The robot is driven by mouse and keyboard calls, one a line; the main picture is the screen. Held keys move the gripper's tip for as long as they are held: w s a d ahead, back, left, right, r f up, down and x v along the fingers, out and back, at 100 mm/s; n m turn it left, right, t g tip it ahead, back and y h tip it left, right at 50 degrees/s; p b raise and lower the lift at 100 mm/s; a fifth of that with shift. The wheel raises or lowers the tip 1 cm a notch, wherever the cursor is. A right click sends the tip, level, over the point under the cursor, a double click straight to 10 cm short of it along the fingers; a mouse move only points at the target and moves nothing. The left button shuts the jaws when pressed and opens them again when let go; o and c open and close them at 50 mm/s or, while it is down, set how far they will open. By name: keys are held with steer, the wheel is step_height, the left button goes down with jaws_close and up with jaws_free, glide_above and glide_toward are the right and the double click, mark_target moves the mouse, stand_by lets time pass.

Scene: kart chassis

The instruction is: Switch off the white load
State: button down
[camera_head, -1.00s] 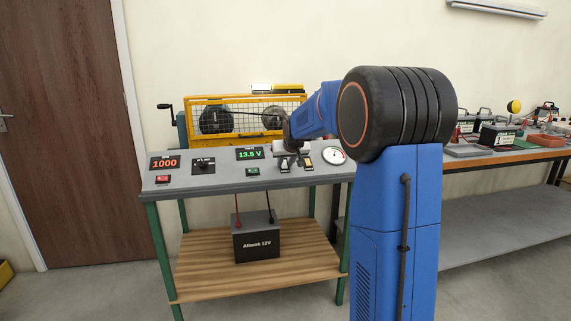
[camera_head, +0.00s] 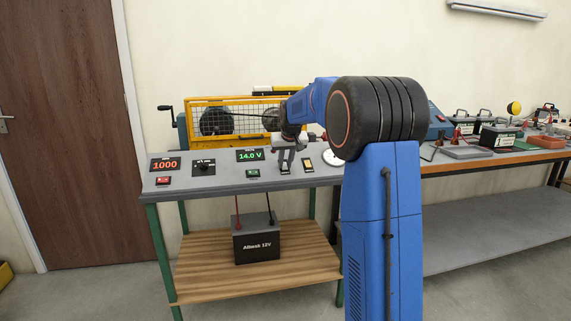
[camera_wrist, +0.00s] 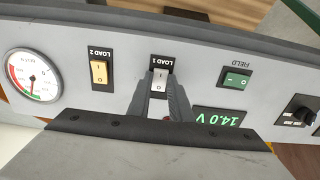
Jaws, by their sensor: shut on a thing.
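The white load switch (camera_wrist: 159,80), a rocker labelled LOAD 1 and marked I and O, sits in a black plate on the sloping panel. In the wrist view, which is upside down, my gripper (camera_wrist: 161,78) has one finger on each side of the white rocker and is shut on it. In the head view my gripper (camera_head: 285,165) points down at the panel, and its fingers hide most of this switch. The voltage display (camera_head: 250,155) reads 14.0 V. I cannot tell the rocker's position.
The yellow LOAD 2 switch (camera_wrist: 99,72) is beside the white one, with a round dial (camera_wrist: 32,77) beyond it. The green FIELD switch (camera_wrist: 236,79) is on the other side. A yellow mesh cage (camera_head: 232,101) stands behind the panel. A battery (camera_head: 256,240) sits on the shelf below.

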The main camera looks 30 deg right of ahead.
steer(key=shift+f, duration=0.1)
steer(key=c, duration=1.6)
jaws_free()
steer(key=v, duration=1.7)
steer(key=shift+s, duration=0.1)
steer(key=shift+s+a, duration=0.1)
steer(key=shift+a, duration=0.05)
